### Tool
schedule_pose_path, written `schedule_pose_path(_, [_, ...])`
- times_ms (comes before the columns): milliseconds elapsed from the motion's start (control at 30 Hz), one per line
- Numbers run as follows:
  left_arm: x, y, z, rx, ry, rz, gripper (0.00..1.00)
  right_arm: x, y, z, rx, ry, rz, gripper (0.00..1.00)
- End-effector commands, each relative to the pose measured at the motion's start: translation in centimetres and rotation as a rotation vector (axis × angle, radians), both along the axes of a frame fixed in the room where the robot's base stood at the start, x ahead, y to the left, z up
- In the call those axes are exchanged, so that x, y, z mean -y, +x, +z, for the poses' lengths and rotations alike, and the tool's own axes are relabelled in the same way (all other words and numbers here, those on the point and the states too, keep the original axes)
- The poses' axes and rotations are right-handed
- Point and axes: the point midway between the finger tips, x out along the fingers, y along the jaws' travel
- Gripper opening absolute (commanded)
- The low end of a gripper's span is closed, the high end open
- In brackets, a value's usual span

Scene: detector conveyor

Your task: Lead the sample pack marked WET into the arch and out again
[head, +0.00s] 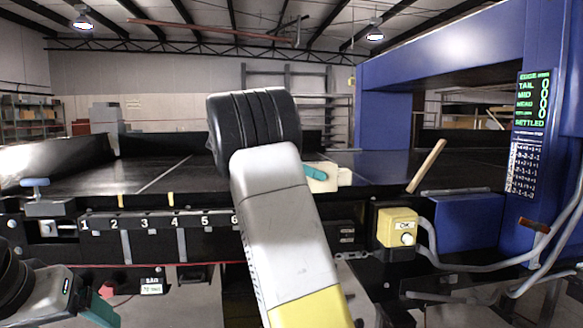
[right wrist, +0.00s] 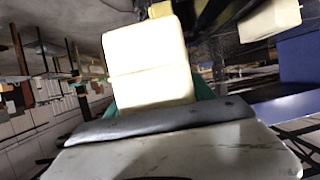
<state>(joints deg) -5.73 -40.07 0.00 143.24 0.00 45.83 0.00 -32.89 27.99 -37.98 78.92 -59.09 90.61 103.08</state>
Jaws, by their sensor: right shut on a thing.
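The sample pack (head: 322,184) is a cream block at the near edge of the black conveyor, partly hidden by my right arm. My right gripper (head: 316,172) has teal fingers and is shut on it. In the right wrist view the pack (right wrist: 148,65) fills the space between the teal fingers; no WET mark can be read on the faces in view. The blue arch (head: 390,130) stands over the belt to the right of the pack, apart from it. My left gripper (head: 98,311) is low at the bottom left, partly cut off, and its opening is unclear.
The black belt (head: 110,175) runs left to right, with numbered marks along its front. A wooden stick (head: 427,165) leans up before the arch. A yellow button box (head: 397,227) with a cable sits below. The arch's display (head: 531,100) reads zeros and SETTLED.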

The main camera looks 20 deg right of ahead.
Motion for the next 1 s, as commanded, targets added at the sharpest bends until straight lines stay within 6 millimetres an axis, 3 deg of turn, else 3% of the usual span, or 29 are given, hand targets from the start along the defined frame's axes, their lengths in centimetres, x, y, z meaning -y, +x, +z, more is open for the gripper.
schedule_pose_path(267, [0.0,0.0,0.0,0.0,0.0,0.0,0.83,-2.9,0.0,-2.6,-0.003,0.002,0.144,0.0])
schedule_pose_path(467, [0.0,0.0,0.0,0.0,0.0,0.0,0.83,-7.2,0.0,-6.6,-0.006,0.004,0.36,0.0])
schedule_pose_path(800, [0.0,0.0,0.0,0.0,0.0,0.0,0.83,-20.4,0.1,-19.3,-0.014,0.005,1.034,0.0])
schedule_pose_path(1000, [0.0,0.0,0.0,0.0,0.0,0.0,0.83,-25.2,0.4,-23.9,-0.009,0.001,1.284,0.0])
